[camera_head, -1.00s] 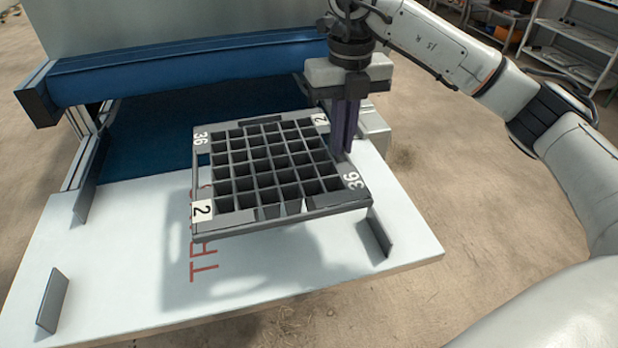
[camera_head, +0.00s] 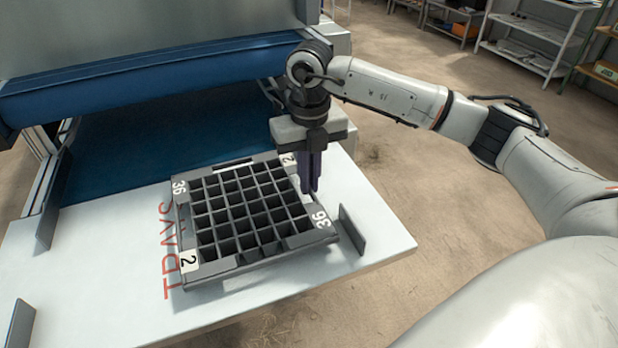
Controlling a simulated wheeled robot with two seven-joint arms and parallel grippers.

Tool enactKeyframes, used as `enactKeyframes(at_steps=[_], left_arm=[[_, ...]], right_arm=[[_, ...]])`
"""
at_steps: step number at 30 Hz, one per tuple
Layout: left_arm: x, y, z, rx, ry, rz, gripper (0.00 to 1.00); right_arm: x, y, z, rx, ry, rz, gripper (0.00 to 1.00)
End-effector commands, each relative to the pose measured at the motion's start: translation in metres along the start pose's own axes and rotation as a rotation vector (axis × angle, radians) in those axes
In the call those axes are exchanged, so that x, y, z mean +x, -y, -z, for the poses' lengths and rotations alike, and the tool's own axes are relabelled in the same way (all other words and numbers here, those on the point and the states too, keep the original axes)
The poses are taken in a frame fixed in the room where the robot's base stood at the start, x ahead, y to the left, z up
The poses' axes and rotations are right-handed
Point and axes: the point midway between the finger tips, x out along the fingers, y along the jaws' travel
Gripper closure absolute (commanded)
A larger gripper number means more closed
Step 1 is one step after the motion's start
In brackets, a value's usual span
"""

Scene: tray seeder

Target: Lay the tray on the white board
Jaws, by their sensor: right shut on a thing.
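The dark grey seed tray (camera_head: 257,262), with many square cells and corner marks "36" and "2", is at or just above the white board (camera_head: 130,320). Its near edge casts a narrow shadow, and I cannot tell whether it touches the board. It partly covers the red "TRAYS" lettering. My right gripper (camera_head: 310,190) points down at the tray's right rim, shut on it between the two right corners. My left gripper is not in view.
Dark upright guide plates stand on the board at right (camera_head: 352,229), at left (camera_head: 47,222) and at near left (camera_head: 20,325). Behind are a dark blue belt (camera_head: 130,150) and a blue roller (camera_head: 150,85). Shelves (camera_head: 530,45) stand far right.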

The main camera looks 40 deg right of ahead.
Motion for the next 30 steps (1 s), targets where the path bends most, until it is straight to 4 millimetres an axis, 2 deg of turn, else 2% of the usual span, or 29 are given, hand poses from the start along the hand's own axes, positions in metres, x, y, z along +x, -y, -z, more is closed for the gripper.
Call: enactKeyframes(at_steps=[1, 4, 12, 16, 20, 30], left_arm=[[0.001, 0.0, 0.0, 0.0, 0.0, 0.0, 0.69], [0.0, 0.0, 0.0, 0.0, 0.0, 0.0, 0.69], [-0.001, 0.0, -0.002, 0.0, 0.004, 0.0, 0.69], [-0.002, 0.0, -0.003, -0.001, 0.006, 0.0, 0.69], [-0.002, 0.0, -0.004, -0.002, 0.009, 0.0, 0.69], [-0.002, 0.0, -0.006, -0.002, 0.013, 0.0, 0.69]], right_arm=[[0.002, 0.0, 0.0, 0.0, 0.0, 0.0, 0.91], [0.001, 0.0, 0.0, 0.0, -0.001, 0.0, 0.76], [0.0, 0.0, 0.0, 0.0, 0.0, 0.0, 0.76], [-0.008, 0.0, -0.001, 0.0, 0.002, -0.001, 0.76], [-0.029, -0.001, -0.001, 0.0, 0.005, -0.002, 0.76], [-0.1, -0.001, -0.001, 0.0, 0.003, -0.001, 0.76]])
